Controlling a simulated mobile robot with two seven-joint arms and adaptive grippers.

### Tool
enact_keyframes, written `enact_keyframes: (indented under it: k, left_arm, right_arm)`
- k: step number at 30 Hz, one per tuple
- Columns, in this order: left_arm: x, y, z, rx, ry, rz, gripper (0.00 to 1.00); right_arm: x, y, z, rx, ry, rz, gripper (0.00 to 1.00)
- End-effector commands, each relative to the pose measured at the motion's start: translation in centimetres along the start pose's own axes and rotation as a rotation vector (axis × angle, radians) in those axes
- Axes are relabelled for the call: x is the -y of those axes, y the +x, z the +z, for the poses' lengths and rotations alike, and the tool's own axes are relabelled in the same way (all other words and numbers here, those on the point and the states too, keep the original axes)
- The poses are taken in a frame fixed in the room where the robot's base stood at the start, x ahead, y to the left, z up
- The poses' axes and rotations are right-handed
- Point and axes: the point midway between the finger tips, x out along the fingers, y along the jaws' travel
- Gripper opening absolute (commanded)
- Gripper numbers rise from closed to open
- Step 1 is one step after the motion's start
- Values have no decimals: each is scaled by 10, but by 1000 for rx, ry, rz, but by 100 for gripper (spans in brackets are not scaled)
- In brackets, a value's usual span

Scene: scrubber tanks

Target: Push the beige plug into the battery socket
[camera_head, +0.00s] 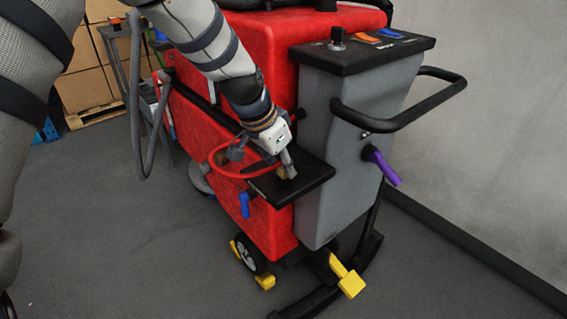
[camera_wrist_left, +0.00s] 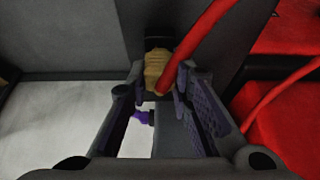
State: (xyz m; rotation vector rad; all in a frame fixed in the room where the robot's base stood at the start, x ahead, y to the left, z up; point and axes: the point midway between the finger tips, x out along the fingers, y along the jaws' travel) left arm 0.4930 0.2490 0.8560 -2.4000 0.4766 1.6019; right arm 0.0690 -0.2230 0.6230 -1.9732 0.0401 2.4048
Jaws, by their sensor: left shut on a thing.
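My left gripper (camera_head: 288,168) is at the black shelf (camera_head: 314,182) on the side of the red and grey scrubber. In the left wrist view, the fingers of my left gripper (camera_wrist_left: 163,80) are shut on the beige plug (camera_wrist_left: 157,68). A red cable (camera_wrist_left: 203,32) runs from the plug. The black battery socket (camera_wrist_left: 158,44) is directly in line with the plug's far end. How deep the plug sits in it cannot be told. In the head view the plug (camera_head: 282,173) is a small patch, mostly hidden by the gripper. My right gripper is not in view.
The red cable loops (camera_head: 232,174) beside the shelf. A black handle (camera_head: 398,118) and a purple grip (camera_head: 382,167) stick out at the right. A blue valve handle (camera_head: 245,204) is below the shelf, and a yellow pedal (camera_head: 348,280) is near the floor. Open floor lies at front left.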

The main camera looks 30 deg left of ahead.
Motion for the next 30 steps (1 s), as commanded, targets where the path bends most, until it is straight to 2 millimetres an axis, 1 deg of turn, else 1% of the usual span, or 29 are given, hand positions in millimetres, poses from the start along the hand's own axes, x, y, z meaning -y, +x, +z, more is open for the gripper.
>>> enact_keyframes:
  k: [11,22,30]
  left_arm:
    - [0,12,5,2,0,1,0]
    - [-2,27,14,15,-3,7,0]
    - [-3,32,18,23,-4,11,0]
  right_arm:
    - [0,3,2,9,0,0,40]
    - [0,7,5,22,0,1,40]
    - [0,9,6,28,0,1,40]
